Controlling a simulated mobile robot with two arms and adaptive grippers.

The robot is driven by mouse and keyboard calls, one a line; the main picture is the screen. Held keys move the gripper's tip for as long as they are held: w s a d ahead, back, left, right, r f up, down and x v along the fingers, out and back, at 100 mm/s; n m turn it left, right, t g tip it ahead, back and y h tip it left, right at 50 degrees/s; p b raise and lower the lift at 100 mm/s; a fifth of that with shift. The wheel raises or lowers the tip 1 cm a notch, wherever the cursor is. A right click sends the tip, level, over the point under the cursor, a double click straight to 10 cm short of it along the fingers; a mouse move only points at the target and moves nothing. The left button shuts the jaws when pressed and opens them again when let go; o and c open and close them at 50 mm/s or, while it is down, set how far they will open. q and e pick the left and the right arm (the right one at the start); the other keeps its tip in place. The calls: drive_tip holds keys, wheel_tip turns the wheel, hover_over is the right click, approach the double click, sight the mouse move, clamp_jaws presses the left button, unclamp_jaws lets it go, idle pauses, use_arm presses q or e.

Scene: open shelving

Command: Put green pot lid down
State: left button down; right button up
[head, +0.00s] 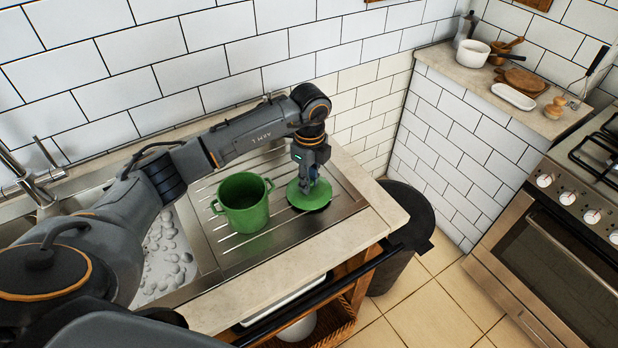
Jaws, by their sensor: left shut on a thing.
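The green pot lid (295,197) is at the right end of the ribbed metal drainboard (275,250). My left gripper (308,186) points down from above and is shut on the lid at its top. The fingers partly cover the lid. The lid looks level, with dark shadow at its right edge; I cannot tell whether it touches the drainboard. The green pot (243,204) stands upright and uncovered just left of the lid, apart from it. My right gripper is not in view.
A sink (165,250) with pale stones and a tap (40,180) lie left of the drainboard. A dark bin (408,225) stands right of the counter. A stove (560,230) is at far right. A ledge at the back right holds a white pot (473,53) and a white dish (513,97).

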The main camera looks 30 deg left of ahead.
use_arm(q)
drive_tip(key=shift+f, duration=0.35)
drive_tip(key=shift+f, duration=0.15)
drive_tip(key=c, duration=1.2)
unclamp_jaws()
